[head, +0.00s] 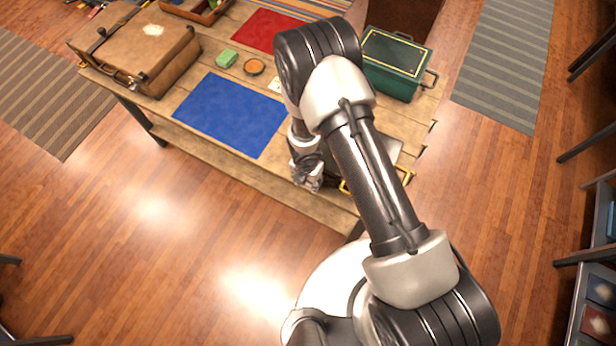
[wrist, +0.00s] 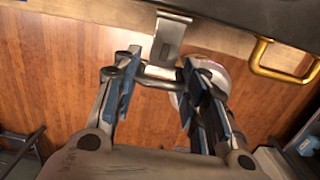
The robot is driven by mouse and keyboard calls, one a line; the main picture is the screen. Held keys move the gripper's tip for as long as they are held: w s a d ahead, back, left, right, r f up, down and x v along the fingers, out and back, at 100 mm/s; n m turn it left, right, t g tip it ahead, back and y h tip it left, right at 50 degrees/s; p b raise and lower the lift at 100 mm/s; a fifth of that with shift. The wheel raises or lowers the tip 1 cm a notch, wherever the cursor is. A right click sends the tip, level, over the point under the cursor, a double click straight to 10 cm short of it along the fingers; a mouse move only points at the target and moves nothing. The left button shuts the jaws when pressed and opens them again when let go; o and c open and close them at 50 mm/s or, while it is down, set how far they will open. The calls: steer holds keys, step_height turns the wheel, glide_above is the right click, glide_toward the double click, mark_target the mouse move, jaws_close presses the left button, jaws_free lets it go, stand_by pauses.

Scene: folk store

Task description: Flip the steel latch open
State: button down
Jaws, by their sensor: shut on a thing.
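The steel latch (wrist: 172,38) hangs from the front edge of a dark case (wrist: 235,12) at the top middle of the wrist view. My gripper (wrist: 155,78) is just below it, with its fingertips either side of the latch's lower end and shut on it. In the head view my gripper (head: 307,178) is at the table's front edge, beside the dark case (head: 338,166). My arm hides most of the case there, and the latch cannot be made out. The case's brass handle (wrist: 262,62) is to the right of the latch in the wrist view.
The wooden table (head: 225,155) carries a brown suitcase (head: 130,50), a blue mat (head: 228,113), a red mat (head: 268,30), a green block (head: 227,57), a round orange-topped tin (head: 254,67) and a green box (head: 393,65). The floor in front of the table is clear.

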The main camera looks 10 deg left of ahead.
steer(key=c, duration=1.1)
jaws_free()
steer(key=shift+w+r, duration=0.1)
steer(key=shift+r, duration=0.6)
step_height(320, 180, up, 11)
steer(key=s, duration=0.1)
steer(key=shift+a+f, duration=0.15)
steer(key=shift+f, duration=0.05)
steer(key=s+a+r+p, duration=0.4)
steer(key=s+r+p, duration=0.5)
steer(key=r, duration=0.7)
steer(key=shift+s+p, duration=0.3)
steer(key=shift+s, duration=0.9)
